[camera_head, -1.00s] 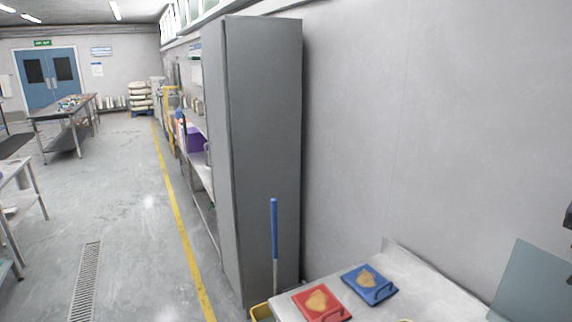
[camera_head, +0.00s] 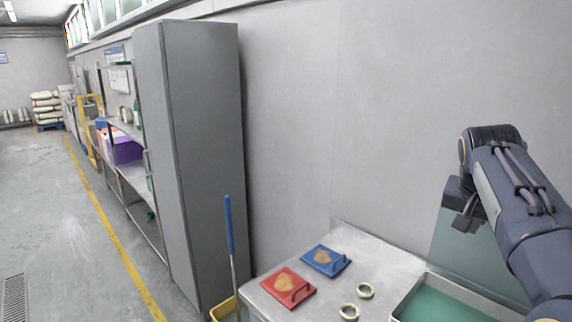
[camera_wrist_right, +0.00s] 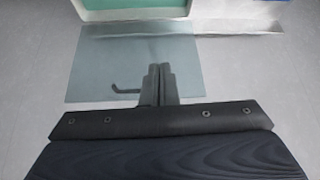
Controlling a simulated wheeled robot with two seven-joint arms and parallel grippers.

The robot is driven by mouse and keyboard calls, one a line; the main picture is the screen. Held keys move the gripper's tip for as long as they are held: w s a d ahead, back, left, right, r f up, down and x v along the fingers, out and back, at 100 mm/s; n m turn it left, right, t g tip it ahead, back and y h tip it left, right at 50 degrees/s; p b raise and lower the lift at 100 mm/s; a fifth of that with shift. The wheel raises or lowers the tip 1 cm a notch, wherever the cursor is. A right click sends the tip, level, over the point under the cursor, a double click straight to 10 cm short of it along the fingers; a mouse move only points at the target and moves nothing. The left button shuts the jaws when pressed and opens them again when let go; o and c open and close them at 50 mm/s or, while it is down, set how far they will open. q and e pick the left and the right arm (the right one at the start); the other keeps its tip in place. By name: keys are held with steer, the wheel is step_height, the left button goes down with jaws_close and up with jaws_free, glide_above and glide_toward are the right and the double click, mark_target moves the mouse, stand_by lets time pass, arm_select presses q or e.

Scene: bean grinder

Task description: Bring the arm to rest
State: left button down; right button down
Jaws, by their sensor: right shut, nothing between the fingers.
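My right arm comes in from the right in the head view, raised and bent. Its right gripper (camera_head: 464,222) points down in front of a translucent glass-like panel by the wall. In the right wrist view, the two dark fingers of the right gripper (camera_wrist_right: 160,72) are together, with nothing between them. My left gripper is in neither view.
A steel table (camera_head: 362,262) holds a red board (camera_head: 288,288), a blue board (camera_head: 326,261), two small rings and a green-bottomed tray (camera_head: 450,305). The translucent panel (camera_wrist_right: 110,62) stands behind it. A tall grey cabinet (camera_head: 205,150) stands left; floor beyond is open.

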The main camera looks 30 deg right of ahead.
steer(key=w+a+f+n+t+y, duration=0.1)
steer(key=a+f+n+y, duration=0.2)
steer(key=a, duration=0.6)
steer(key=w+a+f+n+t+y, duration=0.1)
steer(key=w+a+f+n+t, duration=0.15)
steer(key=a+f, duration=0.45)
steer(key=s+a+f+n+y, duration=0.2)
steer(key=s+a+f+n, duration=0.1)
steer(key=a, duration=0.7)
steer(key=s+a+f+n+y, duration=0.3)
steer(key=a+f, duration=0.4)
steer(key=a, duration=0.4)
steer(key=shift+s+n+y, duration=0.3)
steer(key=shift+s+n, duration=0.15)
steer(key=shift+s, duration=0.4)
steer(key=shift+f, duration=0.1)
